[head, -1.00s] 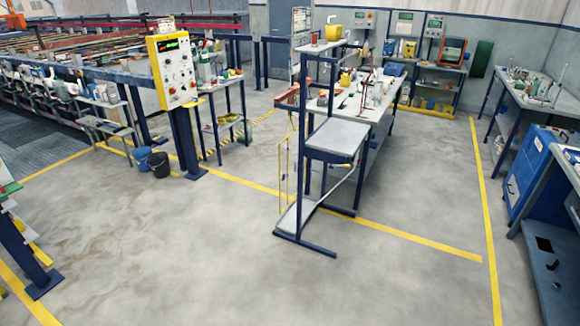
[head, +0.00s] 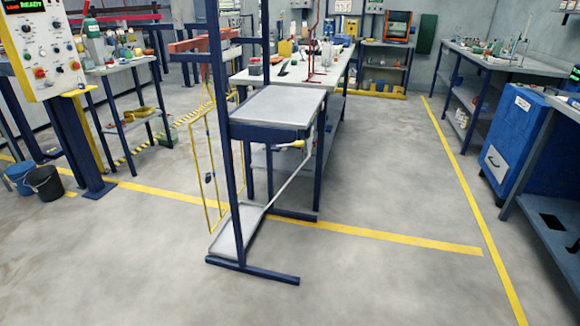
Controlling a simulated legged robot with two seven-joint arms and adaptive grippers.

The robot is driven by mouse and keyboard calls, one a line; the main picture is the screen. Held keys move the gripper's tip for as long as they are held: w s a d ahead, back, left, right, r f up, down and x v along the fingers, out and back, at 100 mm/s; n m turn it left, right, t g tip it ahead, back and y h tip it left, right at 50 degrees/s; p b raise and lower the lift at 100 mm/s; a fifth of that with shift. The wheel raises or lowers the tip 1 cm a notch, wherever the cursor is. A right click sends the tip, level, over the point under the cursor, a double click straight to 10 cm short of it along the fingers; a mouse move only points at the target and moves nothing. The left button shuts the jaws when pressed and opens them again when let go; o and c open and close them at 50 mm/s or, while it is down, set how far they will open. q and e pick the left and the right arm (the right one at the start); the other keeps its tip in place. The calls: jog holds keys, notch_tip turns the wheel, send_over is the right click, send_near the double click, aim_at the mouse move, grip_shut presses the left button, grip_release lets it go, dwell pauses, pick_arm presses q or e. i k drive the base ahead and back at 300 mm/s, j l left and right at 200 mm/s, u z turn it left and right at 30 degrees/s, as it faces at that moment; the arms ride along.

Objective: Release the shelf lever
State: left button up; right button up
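A dark blue rack stands upright on the floor left of the middle in the head view. Its grey shelf (head: 277,104) sticks out level at mid height, and a lower grey tray (head: 236,230) is near the floor. Under the right side of the shelf is a short yellow grip (head: 297,144), which looks like the shelf lever. A thin light rod (head: 290,178) slants down and left from near it. Fine detail of the lever is too small to tell. Neither of my grippers is in view.
A yellow wire frame (head: 213,180) hangs on the rack's left side. A long workbench (head: 262,79) stands behind it. A blue cabinet (head: 510,142) is at the right. Buckets (head: 44,183) and a control panel (head: 40,48) are at the left. The floor in front is clear.

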aim_at(300, 143)
jog(key=i+l+u, duration=0.1)
jog(key=i+u, duration=0.15)
jog(key=u, duration=0.2)
jog(key=i+l+u, duration=0.1)
jog(key=u, duration=0.35)
jog(key=i+l+u, duration=0.15)
jog(key=i+l, duration=0.4)
jog(key=i+l+u, duration=0.1)
jog(key=i+l, duration=0.35)
jog(key=l, duration=0.25)
